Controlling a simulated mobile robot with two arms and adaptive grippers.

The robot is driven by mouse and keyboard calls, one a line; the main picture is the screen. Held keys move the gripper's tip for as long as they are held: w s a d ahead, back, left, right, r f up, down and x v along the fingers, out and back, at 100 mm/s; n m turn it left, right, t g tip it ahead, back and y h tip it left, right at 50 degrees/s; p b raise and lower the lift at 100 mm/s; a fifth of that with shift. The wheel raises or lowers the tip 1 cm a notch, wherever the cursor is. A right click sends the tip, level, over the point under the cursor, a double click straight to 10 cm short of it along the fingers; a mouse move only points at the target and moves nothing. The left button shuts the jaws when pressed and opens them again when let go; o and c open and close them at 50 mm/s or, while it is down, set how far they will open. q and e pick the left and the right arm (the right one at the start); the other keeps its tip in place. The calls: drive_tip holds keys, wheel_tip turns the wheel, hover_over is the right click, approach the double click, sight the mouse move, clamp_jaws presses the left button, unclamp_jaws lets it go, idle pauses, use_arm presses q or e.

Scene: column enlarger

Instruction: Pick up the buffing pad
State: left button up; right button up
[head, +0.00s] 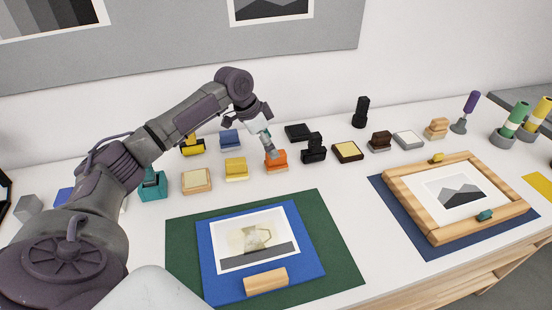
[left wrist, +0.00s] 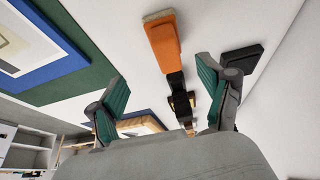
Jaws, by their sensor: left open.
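Several small handled blocks and pads stand in rows on the white table, and I cannot tell for sure which one is the buffing pad. My left gripper (head: 268,146) is open and empty, above and beside an orange block (head: 276,162). In the left wrist view, the orange block (left wrist: 163,42) has a pale edge and lies beyond the gap between the open teal fingers (left wrist: 162,92). A black handled block (head: 314,150) stands just right of it. A flat black pad (head: 298,132) lies behind; it also shows in the left wrist view (left wrist: 243,60). My right gripper is out of view.
Close neighbours are a yellow block (head: 236,170), a blue block (head: 230,140) and a cream-topped wooden pad (head: 347,152). In front lie a green mat (head: 340,270) with a blue board (head: 308,245), and a wooden frame (head: 432,232) at right.

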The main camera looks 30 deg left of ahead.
sight(279, 160)
use_arm(q)
drive_tip(key=x, duration=0.3)
drive_tip(key=shift+w+a, duration=0.1)
drive_tip(key=shift+a, duration=0.05)
drive_tip(key=shift+w+f, duration=0.25)
drive_tip(key=shift+f, duration=0.2)
drive_tip(key=shift+w+f+p, duration=0.1)
drive_tip(key=shift+f+p, duration=0.25)
drive_tip(key=shift+p, duration=0.1)
drive_tip(key=p+x, duration=0.1)
drive_tip(key=x, duration=0.2)
drive_tip(key=shift+w+f, duration=0.2)
drive_tip(key=shift+f, duration=0.05)
drive_tip(key=shift+w+f, duration=0.15)
drive_tip(key=shift+f, duration=0.2)
drive_tip(key=c, duration=0.4)
drive_tip(key=shift+r, duration=0.1)
drive_tip(key=c, duration=0.9)
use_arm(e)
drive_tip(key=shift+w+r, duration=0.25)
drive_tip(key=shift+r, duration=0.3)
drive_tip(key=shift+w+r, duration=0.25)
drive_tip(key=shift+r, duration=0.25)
